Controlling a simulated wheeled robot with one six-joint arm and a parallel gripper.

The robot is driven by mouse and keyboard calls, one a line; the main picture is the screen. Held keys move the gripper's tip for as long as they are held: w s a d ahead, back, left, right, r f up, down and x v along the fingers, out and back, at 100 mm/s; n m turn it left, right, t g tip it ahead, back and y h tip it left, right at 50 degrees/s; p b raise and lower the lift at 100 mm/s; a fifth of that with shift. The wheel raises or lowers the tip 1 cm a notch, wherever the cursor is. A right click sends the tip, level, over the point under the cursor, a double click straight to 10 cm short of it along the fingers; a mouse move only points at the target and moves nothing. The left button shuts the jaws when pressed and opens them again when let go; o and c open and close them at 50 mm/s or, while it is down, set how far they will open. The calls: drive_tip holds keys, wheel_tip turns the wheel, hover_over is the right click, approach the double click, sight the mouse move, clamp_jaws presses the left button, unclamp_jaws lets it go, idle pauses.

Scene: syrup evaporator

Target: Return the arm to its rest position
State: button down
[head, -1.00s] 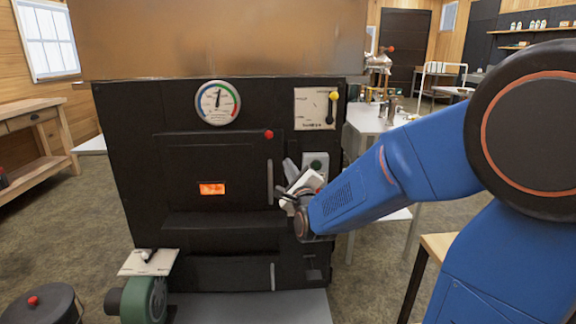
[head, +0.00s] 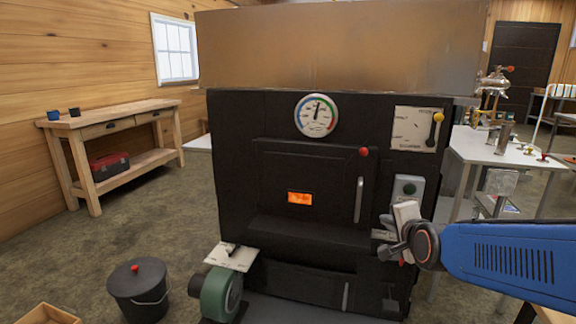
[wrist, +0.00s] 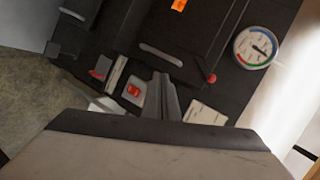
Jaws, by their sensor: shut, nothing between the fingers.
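My arm, blue with a dark wrist, reaches in from the right edge of the head view. My gripper (head: 382,236) is in front of the lower right of the black evaporator front (head: 237,190), below a grey box with a green button (head: 409,189). Its fingers look closed together and hold nothing. In the wrist view the closed fingers (wrist: 164,92) point at the evaporator front, beside a pale box with a red switch (wrist: 133,92). I cannot tell from the head view how far the fingers are from the front.
The evaporator carries a round gauge (head: 316,115), a door with a glowing window (head: 299,198) and a slider panel (head: 416,129). A green blower (head: 221,293) and a lidded black bucket (head: 138,291) stand low at left. A white table (head: 480,150) is at right. Floor at left is open.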

drive_tip(key=s+f+n+g, duration=0.2)
drive_tip(key=s+n, duration=0.3)
drive_tip(key=s, duration=0.4)
drive_tip(key=s+d+f+n+g, duration=0.1)
drive_tip(key=s+f+n+g, duration=0.2)
drive_tip(key=s, duration=0.6)
drive_tip(key=s+d+f+n+g, duration=0.1)
drive_tip(key=s+f+n+g, duration=0.1)
drive_tip(key=s+n, duration=0.5)
drive_tip(key=s+g, duration=0.1)
drive_tip(key=s, duration=0.2)
drive_tip(key=shift+f+g, duration=0.15)
drive_tip(key=shift+g, duration=0.25)
drive_tip(key=c, duration=2.4)
unclamp_jaws()
drive_tip(key=shift+c, duration=0.2)
